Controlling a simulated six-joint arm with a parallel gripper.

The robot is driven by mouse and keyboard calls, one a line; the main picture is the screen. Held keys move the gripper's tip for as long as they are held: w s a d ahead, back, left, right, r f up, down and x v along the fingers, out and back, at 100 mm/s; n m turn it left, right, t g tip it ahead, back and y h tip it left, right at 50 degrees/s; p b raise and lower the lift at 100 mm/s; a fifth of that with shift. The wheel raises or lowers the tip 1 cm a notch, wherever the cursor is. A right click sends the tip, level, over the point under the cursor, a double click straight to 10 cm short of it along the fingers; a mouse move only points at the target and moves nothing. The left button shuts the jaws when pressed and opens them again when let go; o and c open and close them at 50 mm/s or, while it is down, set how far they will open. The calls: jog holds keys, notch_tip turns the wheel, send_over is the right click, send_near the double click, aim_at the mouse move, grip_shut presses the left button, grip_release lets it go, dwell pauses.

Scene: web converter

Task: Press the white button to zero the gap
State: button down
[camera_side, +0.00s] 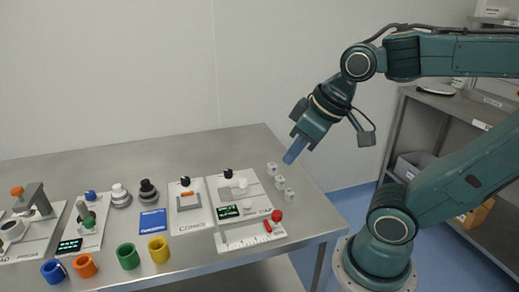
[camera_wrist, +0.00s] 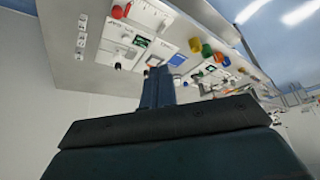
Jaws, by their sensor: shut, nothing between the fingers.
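My gripper (camera_side: 291,157) is shut and empty, its blue fingers pointing down and left in the air above the right end of the table. Its closed fingers also show in the wrist view (camera_wrist: 158,75). Below and left of it is a white panel (camera_side: 213,190) with a black knob (camera_side: 228,173), a pale raised part (camera_side: 240,184) and a dark display with green digits (camera_side: 228,211). A small white piece (camera_side: 247,206) beside the display may be the white button; it is too small to be sure. The display also shows in the wrist view (camera_wrist: 141,41). My gripper touches none of these.
Small grey blocks (camera_side: 281,182) stand in a row at the table's right. A white plate with a red ball (camera_side: 277,215) lies at the front. Other panels, knobs, a blue card (camera_side: 153,221) and coloured cups (camera_side: 158,250) fill the left. The table's back strip is clear.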

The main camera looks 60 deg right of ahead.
jog(key=w+d+f+y, duration=0.2)
jog(key=w+d+f, duration=0.2)
jog(key=w+f, duration=0.5)
jog(key=m+t+y, duration=0.1)
jog(key=m+t, duration=0.2)
jog(key=m, duration=0.1)
send_over(247, 204)
jog(key=s, duration=0.1)
notch_tip(247, 204, down, 7)
jog(key=shift+w+d+f+m, duration=0.15)
jog(key=shift+d+f+m, duration=0.4)
jog(key=shift+f, duration=0.2)
jog(key=shift+f, duration=0.15)
jog(key=shift+f, duration=4.25)
